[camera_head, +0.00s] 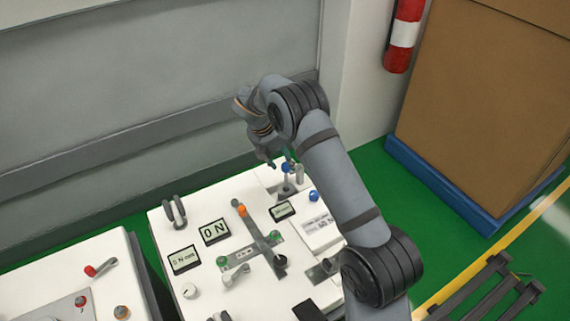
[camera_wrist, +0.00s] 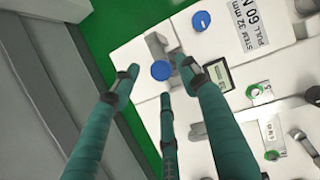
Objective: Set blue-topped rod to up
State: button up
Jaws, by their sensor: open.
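The blue-topped rod (camera_head: 286,168) stands at the far edge of the white cart panel, beside a grey upright piece. In the wrist view its round blue top (camera_wrist: 161,70) is seen from above, between the spread fingertips; its shaft is hidden below the top. My gripper (camera_head: 265,157) is open and empty, just above and to the left of the rod in the head view. In the wrist view my gripper (camera_wrist: 157,76) has its green fingers around the blue top in the picture, with gaps showing. I cannot tell how far above the top the fingertips are.
A second blue knob (camera_head: 313,196) sits nearby on the panel. An orange-tipped lever (camera_head: 241,209), small display screens (camera_head: 215,231) and grey upright loops (camera_head: 175,211) stand to the left. A grey wall lies behind the cart.

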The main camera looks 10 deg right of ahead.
jog(key=shift+x, duration=1.3)
jog(key=shift+c, duration=0.9)
jog(key=c, duration=0.5)
jog(key=shift+d, duration=0.2)
grip_shut()
